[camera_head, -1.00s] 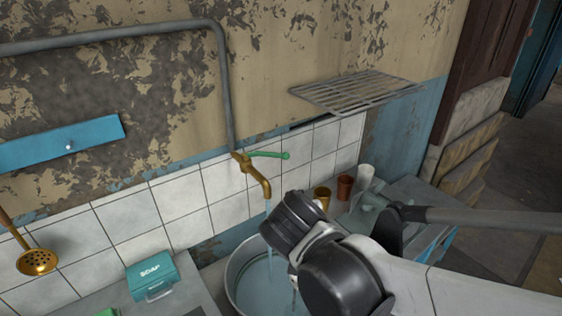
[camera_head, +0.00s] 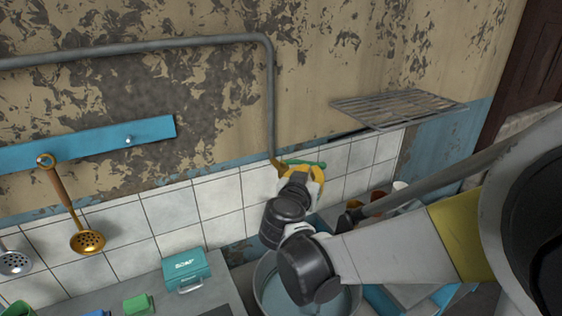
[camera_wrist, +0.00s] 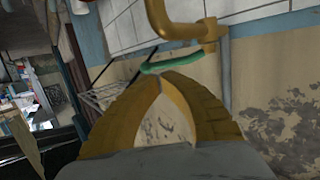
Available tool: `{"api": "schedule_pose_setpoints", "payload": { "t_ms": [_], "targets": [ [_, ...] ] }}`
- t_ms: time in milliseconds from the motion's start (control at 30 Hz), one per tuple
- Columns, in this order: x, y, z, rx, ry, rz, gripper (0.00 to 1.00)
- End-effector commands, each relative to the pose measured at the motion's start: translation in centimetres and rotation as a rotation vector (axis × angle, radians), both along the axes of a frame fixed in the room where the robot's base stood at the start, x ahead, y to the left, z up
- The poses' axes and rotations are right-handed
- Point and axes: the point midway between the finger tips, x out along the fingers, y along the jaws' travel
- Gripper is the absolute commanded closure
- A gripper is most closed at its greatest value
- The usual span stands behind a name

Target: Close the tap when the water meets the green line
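The brass tap (camera_head: 276,163) with a green lever (camera_head: 308,164) is on the tiled wall; my arm hides its spout in the head view. The wrist view shows the tap's brass pipe (camera_wrist: 180,28) and the lever (camera_wrist: 172,62) close ahead. My gripper (camera_head: 303,170) has yellow fingers at the lever. In the wrist view its fingertips (camera_wrist: 166,74) meet just below the lever; contact cannot be told. A metal basin (camera_head: 259,286) with bluish water (camera_head: 347,301) stands below, partly behind my arm. The water stream is hidden now, and I see no green line.
A teal soap box (camera_head: 186,270) and a green block (camera_head: 138,304) are on the counter to the left. A ladle (camera_head: 87,241) hangs from a blue rail (camera_head: 100,140). A wire rack (camera_head: 398,106) juts from the wall at upper right. Cups stand right of the basin.

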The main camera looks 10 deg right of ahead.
Motion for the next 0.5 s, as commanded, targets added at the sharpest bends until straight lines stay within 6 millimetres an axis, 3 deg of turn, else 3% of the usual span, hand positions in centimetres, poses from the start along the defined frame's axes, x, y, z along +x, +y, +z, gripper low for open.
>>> {"api": "schedule_pose_setpoints", "payload": {
  "t_ms": [200, 500],
  "targets": [
    [3.1, -1.6, -0.8, 0.001, 0.001, -0.001, 1.0],
    [4.2, -2.1, -0.9, 0.001, 0.001, 0.002, 1.0]
  ]
}}
